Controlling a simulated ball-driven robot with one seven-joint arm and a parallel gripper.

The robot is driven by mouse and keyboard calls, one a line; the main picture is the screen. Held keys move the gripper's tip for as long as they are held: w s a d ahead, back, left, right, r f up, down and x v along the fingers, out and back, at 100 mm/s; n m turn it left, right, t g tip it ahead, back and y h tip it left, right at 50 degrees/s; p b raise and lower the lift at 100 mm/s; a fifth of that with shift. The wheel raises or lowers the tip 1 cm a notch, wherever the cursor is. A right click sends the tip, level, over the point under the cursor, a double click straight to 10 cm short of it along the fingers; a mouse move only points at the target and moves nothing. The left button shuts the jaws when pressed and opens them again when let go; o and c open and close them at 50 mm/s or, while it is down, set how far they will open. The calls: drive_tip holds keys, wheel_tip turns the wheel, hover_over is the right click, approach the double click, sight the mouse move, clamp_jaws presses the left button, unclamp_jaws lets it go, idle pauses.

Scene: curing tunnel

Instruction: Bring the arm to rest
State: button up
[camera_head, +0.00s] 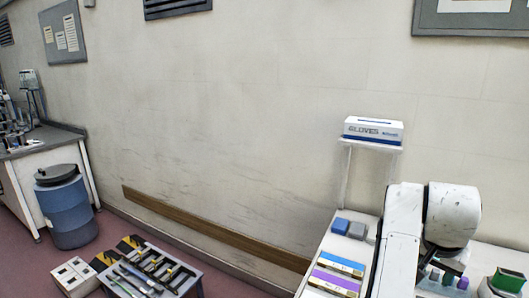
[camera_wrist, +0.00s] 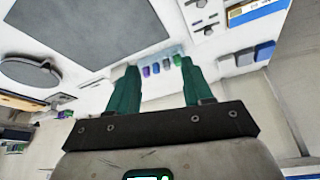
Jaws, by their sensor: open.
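My arm is the white jointed one at the lower right of the head view, bent over a white worktop. My gripper (camera_wrist: 159,66) shows in the wrist view with two green fingers spread apart. Nothing is held between them. A row of small coloured items, purple, blue and green, shows beyond and between the fingertips; I cannot tell the exact distance. In the head view the fingers are not clearly seen behind my arm.
A blue-and-white glove box (camera_head: 373,130) stands on a white shelf by the wall. Blue and purple boxes (camera_head: 335,282) lie left of my arm. A tool tray (camera_head: 195,280) sits at lower centre. A blue drum (camera_head: 67,210) stands beside the left bench (camera_head: 35,143).

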drive_tip(key=s+a+f+n+t, duration=0.2)
drive_tip(key=s+f+n, duration=0.3)
drive_tip(key=s+f, duration=0.45)
drive_tip(key=s+a+f+n+y+b, duration=0.1)
drive_tip(key=s+a+f+n+y, duration=0.35)
drive_tip(key=s+a+f, duration=0.8)
drive_tip(key=s+d+f+g+h+b, duration=0.1)
drive_tip(key=s+d+f+g+b, duration=0.1)
drive_tip(key=s+f+b, duration=0.6)
wheel_tip(320, 180, down, 6)
drive_tip(key=shift+s+d+r+g+b, duration=0.25)
drive_tip(key=shift+s+g+b, duration=0.15)
drive_tip(key=shift+s+g, duration=0.7)
drive_tip(key=shift+s, duration=0.1)
idle(0.8)
